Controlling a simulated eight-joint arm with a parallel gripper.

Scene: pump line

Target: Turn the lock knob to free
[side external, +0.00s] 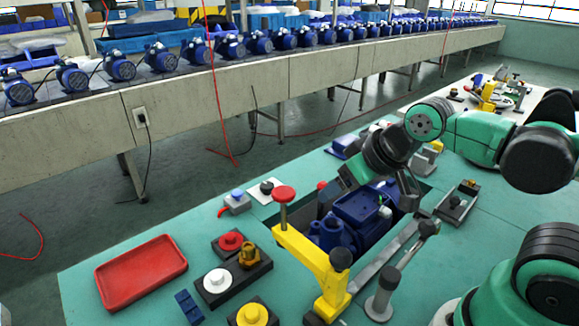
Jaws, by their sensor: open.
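I cannot tell for sure which part is the lock knob. A black knob on a white plate (267,187) sits at the table's far edge, beside a grey box with a blue button (236,200). A red knob (284,193) tops the post of a yellow clamp arm (315,258), in front of a blue pump (355,208). My gripper (404,196) is over the right end of the pump, pointing down, open. Its fingertips are small and partly hidden by my dark wrist, so contact is unclear.
A red tray (141,271) lies at the left of the green table. Red (230,241), white (217,282) and yellow (252,314) round parts sit on dark blocks nearby. A grey lever (400,268) stands in front of the pump. A conveyor (180,101) with several pumps runs behind.

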